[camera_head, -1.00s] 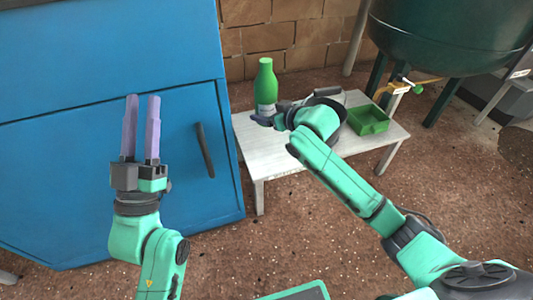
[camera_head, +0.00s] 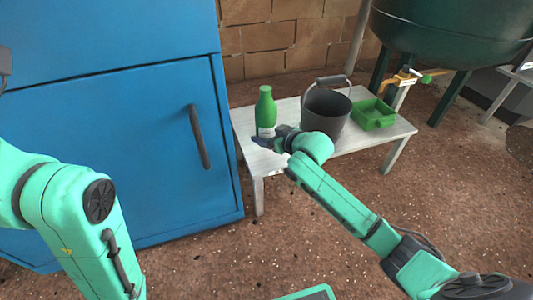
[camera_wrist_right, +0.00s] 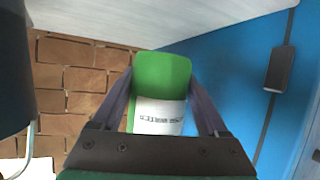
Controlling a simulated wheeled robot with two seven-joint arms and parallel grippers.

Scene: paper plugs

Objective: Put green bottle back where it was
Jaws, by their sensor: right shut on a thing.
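The green bottle (camera_head: 266,110) with a white label is upright at the left end of the white table (camera_head: 246,121). My right gripper (camera_head: 268,138) is shut around its lower part and hides its base. I cannot tell whether the base touches the table. In the right wrist view the bottle (camera_wrist_right: 160,78) sits between the two fingers of my right gripper (camera_wrist_right: 161,100), label showing. My left arm comes in from the left, and its gripper's fingers are outside the picture.
A dark bucket (camera_head: 326,112) with a raised handle stands on the table just right of the bottle. A green tray (camera_head: 372,121) lies farther right. A blue cabinet (camera_head: 110,140) with a dark handle (camera_head: 199,137) stands close on the left.

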